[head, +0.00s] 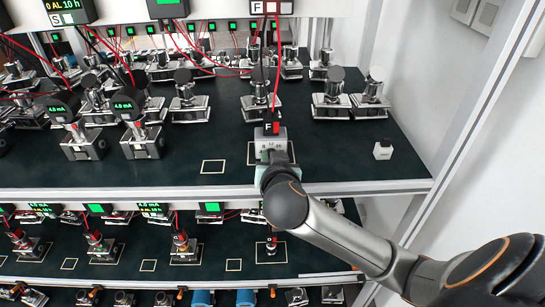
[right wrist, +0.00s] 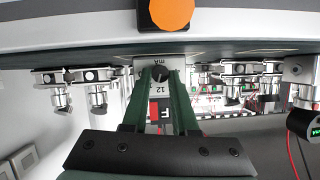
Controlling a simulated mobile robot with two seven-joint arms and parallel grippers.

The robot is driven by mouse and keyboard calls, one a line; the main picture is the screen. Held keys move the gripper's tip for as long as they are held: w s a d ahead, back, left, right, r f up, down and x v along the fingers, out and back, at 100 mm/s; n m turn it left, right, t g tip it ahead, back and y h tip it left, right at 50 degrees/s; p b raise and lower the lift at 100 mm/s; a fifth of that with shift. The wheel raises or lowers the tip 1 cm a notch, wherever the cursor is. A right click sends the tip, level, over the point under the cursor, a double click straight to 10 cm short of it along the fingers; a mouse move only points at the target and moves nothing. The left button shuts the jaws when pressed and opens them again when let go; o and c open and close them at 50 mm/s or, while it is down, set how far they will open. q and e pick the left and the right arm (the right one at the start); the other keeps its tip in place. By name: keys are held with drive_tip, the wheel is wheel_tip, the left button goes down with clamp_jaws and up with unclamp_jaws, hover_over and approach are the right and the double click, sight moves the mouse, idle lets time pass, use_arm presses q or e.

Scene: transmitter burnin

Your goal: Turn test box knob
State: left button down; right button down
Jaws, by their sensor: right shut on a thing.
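The test box (head: 277,134) is a small grey metal box on the dark upper shelf, inside a marked outline. A black and red plug marked F (head: 271,125) stands behind it, with cables running up. In the right wrist view, which looks upside down, the test box (right wrist: 146,63) shows its dial marks "mA" and "12" around the black knob (right wrist: 160,74). My right gripper (head: 271,156) reaches the box from the front. Its green fingers (right wrist: 160,82) are shut on the knob. The knob is hidden in the head view. My left gripper is not in view.
Several metal transmitters (head: 331,106) stand behind and beside the box. A lower shelf (head: 60,252) holds more units. An empty marked square (head: 212,167) lies left.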

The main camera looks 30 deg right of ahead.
drive_tip(key=shift+w+a+n+g+h, duration=0.15)
drive_tip(key=shift+n+g+h, duration=0.25)
drive_tip(key=shift+n+h, duration=0.45)
drive_tip(key=shift+a+n+g+h, duration=0.15)
drive_tip(key=shift+n+g+h, duration=0.4)
drive_tip(key=shift+n, duration=0.8)
drive_tip(key=c, duration=0.7)
unclamp_jaws()
